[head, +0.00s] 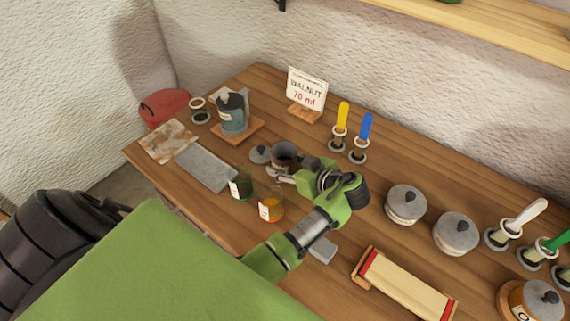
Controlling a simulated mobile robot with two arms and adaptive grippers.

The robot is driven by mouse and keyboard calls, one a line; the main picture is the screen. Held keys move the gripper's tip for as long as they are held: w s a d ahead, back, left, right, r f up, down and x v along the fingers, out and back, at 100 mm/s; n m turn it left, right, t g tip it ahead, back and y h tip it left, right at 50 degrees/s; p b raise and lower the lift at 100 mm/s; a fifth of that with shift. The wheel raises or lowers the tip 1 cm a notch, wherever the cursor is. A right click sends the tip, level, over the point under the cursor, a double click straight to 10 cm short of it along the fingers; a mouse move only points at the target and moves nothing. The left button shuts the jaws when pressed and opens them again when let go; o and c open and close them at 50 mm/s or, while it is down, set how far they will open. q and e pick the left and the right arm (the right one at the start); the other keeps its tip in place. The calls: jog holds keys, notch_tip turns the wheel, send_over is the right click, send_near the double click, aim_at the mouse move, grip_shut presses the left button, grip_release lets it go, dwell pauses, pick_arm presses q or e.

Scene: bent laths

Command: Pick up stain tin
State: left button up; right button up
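An open grey tin (284,153) with a dark inside stands near the middle of the table; it looks like the stain tin. A grey knobbed lid (260,154) lies just left of it. My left gripper (292,169) is low over the table, close to the tin's near right side. Its fingers look spread, one in front of the tin and one to its right. The tin's lower part is partly hidden by the gripper, and I cannot tell whether they touch. My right gripper is not in view.
Two labelled jars, dark green (241,186) and amber (270,206), stand close in front. Lidded tins (405,204) and a red-ended wooden rack (403,287) are right.

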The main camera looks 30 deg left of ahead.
pick_arm(q)
jog(key=shift+r, duration=0.1)
jog(key=shift+r+p, duration=0.75)
jog(key=shift+r, duration=0.05)
jog(key=s+r+p, duration=1.1)
jog(key=s+p, duration=0.1)
jog(key=s, duration=0.2)
dwell(0.9)
